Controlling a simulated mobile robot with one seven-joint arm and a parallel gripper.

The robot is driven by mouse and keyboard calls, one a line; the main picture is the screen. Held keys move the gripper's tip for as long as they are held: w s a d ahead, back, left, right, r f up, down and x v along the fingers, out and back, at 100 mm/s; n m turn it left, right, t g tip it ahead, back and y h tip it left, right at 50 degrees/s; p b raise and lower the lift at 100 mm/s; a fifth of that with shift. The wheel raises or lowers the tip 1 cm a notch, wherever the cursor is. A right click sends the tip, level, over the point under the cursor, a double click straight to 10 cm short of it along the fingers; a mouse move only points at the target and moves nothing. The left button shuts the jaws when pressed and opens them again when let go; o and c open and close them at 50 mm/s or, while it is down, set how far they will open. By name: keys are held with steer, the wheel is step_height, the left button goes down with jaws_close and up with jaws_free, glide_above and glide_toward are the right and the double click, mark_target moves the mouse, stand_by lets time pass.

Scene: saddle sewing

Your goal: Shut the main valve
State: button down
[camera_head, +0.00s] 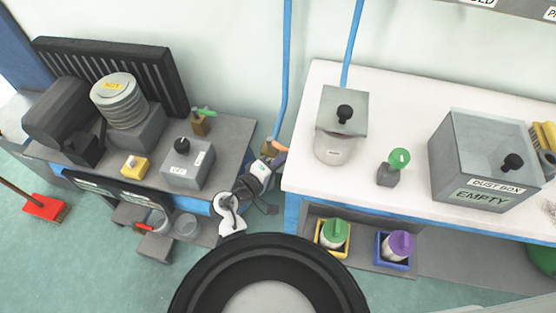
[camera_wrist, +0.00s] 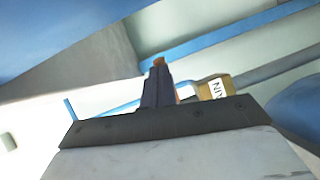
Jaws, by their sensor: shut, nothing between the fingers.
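The main valve is a small brass block (camera_head: 267,147) at the foot of a blue pipe, in the gap between the two benches. Its orange lever (camera_head: 278,146) sticks out to the upper right in the head view. My gripper (camera_head: 270,158) is right beside the valve, and its dark fingers partly cover it. In the wrist view the fingers (camera_wrist: 157,85) are together with nothing between them. An orange tip (camera_wrist: 159,60) shows just past them. The brass block with a partly hidden label ending in "IN" (camera_wrist: 217,88) is to their right. I cannot tell whether the fingers touch the lever.
A white-topped bench (camera_head: 300,168) stands right of the valve, its edge close to my gripper. The left bench (camera_head: 236,134) carries a grey box (camera_head: 188,163) and a second brass valve with a green lever (camera_head: 203,112). Free room is narrow between the benches.

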steer(key=shift+w+d, duration=0.1)
steer(key=shift+d, duration=0.2)
stand_by(0.4)
steer(key=shift+a, duration=0.1)
